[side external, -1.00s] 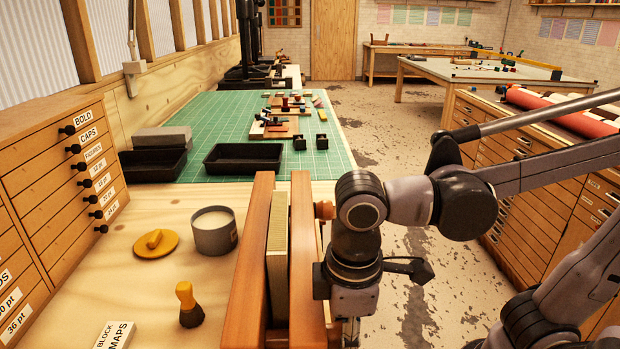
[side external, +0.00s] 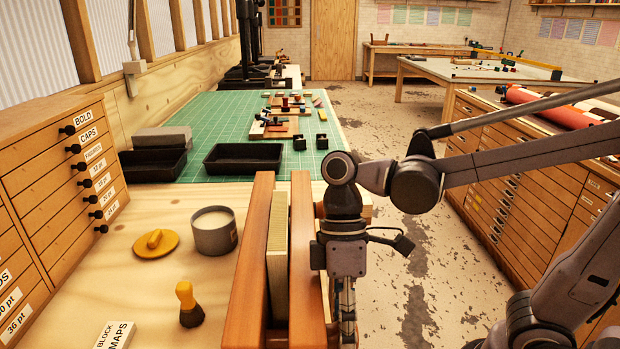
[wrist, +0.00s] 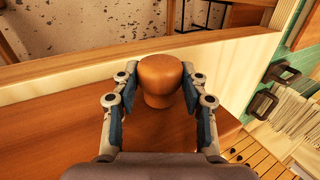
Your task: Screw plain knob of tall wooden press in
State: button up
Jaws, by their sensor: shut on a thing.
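The tall wooden press (side external: 248,270) stands on the bench's right side in the side external view, two upright brown boards with a pale block of sheets (side external: 278,250) between them. In the wrist view its plain, round orange-brown knob (wrist: 160,72) sticks out from the board face. My gripper (wrist: 160,84) has one finger on each side of this knob and is shut on it. In the side external view my gripper (side external: 347,312) points down beside the press's right board; its fingertips and the held knob are hidden there. The screw thread does not show.
Left of the press are a round tin (side external: 213,238), a yellow lid (side external: 156,243), a brush (side external: 189,308) and a labelled block (side external: 115,336). Black trays (side external: 243,158) lie behind on the green mat. Open floor lies right of the bench.

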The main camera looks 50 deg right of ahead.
dwell(0.4)
jog(key=o, duration=1.2)
jog(key=shift+c, duration=0.2)
jog(key=shift+r, duration=0.1)
jog(key=v, duration=1.1)
jog(key=shift+w+d+r, duration=0.25)
jog(key=shift+d+r, duration=0.05)
